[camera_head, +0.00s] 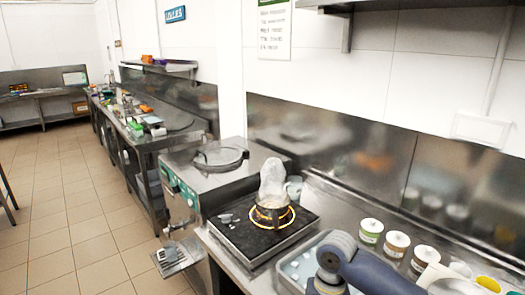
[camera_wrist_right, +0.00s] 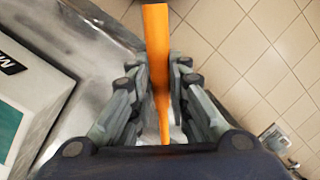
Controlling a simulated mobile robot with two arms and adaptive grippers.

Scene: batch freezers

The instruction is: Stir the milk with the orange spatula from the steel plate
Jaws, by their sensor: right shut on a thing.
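My right gripper (camera_wrist_right: 160,85) is shut on the orange spatula (camera_wrist_right: 157,40) in the right wrist view. The spatula runs between the fingers, with orange showing above and below them. In the head view, a small pot (camera_head: 271,214) stands on a black hotplate (camera_head: 240,237) with a yellow ring around the pot. A whitish, cloudy shape rises over the pot, and I cannot see any milk inside. Part of my right arm shows at the bottom right, but its gripper and the spatula do not. My left gripper is in neither view. I cannot identify the steel plate.
A steel machine with a green front panel (camera_head: 178,190) stands left of the hotplate. Several lidded jars (camera_head: 396,246) line the counter at the right. A pale tray (camera_head: 289,268) lies in front of them. Tiled floor (camera_head: 75,235) is open at the left.

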